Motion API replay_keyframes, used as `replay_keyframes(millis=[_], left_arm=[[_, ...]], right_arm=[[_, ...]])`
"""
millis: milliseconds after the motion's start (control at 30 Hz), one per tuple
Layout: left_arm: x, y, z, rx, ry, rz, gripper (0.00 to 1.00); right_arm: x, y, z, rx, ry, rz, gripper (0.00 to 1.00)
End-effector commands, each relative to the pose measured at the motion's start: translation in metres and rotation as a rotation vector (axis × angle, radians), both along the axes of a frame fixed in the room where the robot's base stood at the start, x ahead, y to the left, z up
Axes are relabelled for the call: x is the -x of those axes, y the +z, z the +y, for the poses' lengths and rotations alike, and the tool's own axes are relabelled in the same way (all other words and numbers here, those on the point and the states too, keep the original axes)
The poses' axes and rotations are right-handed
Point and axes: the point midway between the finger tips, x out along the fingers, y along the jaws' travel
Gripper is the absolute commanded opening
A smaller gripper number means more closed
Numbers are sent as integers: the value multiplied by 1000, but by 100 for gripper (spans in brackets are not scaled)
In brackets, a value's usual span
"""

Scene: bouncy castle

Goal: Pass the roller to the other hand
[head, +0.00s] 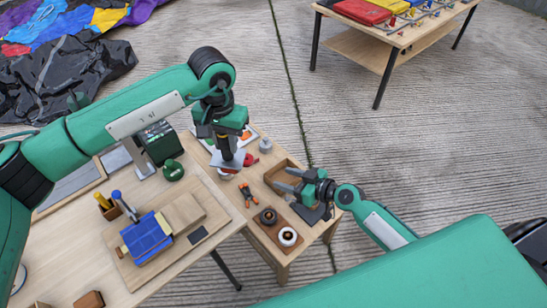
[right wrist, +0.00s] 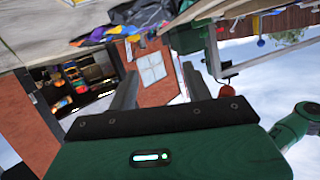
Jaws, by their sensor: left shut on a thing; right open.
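My left gripper (head: 228,161) points down over the right part of the worktable and is shut on the roller. Its fingers hide much of the roller; a red part (head: 250,159) shows just right of them, and I cannot tell its full shape. My right gripper (head: 283,180) is lower and to the right, with its fingers spread and pointing left toward the left gripper. The two grippers are apart. In the right wrist view, the right gripper's fingers (right wrist: 160,75) are wide apart with nothing between them.
The wooden worktable (head: 235,222) carries orange-handled pliers (head: 249,195), a wooden tray (head: 272,234) with round items, and an open wooden box (head: 280,170). Another table (head: 350,43) stands at the back right.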

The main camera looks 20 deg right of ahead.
Motion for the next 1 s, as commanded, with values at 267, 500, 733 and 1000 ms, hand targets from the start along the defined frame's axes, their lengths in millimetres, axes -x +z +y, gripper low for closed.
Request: replay_keyframes(millis=[267,500,733,1000], left_arm=[[0,0,0,1,0,-1,0],[0,0,0,1,0,-1,0],[0,0,0,1,0,-1,0],[0,1,0,1,0,-1,0]], right_arm=[[26,131,46,-101,206,-212,50],[45,174,62,-138,286,-284,50],[35,177,79,-141,291,-291,50],[5,178,121,-144,288,-290,50]])
